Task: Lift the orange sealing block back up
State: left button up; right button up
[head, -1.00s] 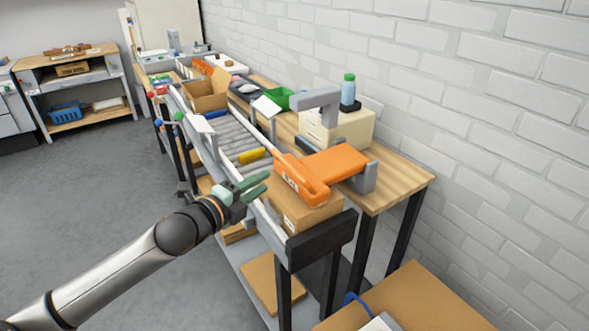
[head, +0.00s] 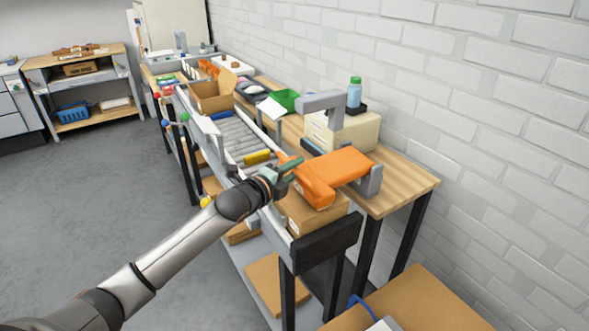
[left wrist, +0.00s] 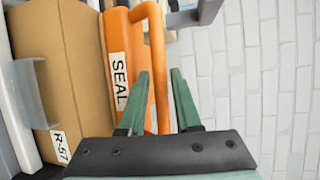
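The orange sealing block (head: 345,167) sits low over a cardboard box (head: 308,216) at the near end of the conveyor, hinged at a grey bracket on the right. In the left wrist view its face (left wrist: 119,70) reads "SEAL", and the box (left wrist: 70,75), labelled R-57, lies right against or very close to it. My left gripper (head: 299,166) is at the block's left side. In the left wrist view its green fingers (left wrist: 160,76) are open, with the block's orange handle bar (left wrist: 158,55) showing between them. I cannot tell whether they touch it. My right gripper is out of view.
A wooden bench (head: 405,183) runs along the brick wall, carrying a beige machine (head: 345,135) and a bottle (head: 354,92). An open carton (head: 212,98) stands farther up the conveyor. A cardboard surface (head: 415,300) is at the lower right.

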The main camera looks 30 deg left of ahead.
pick_arm(q)
jog(key=shift+c, duration=0.3)
grip_shut()
dwell(1.1)
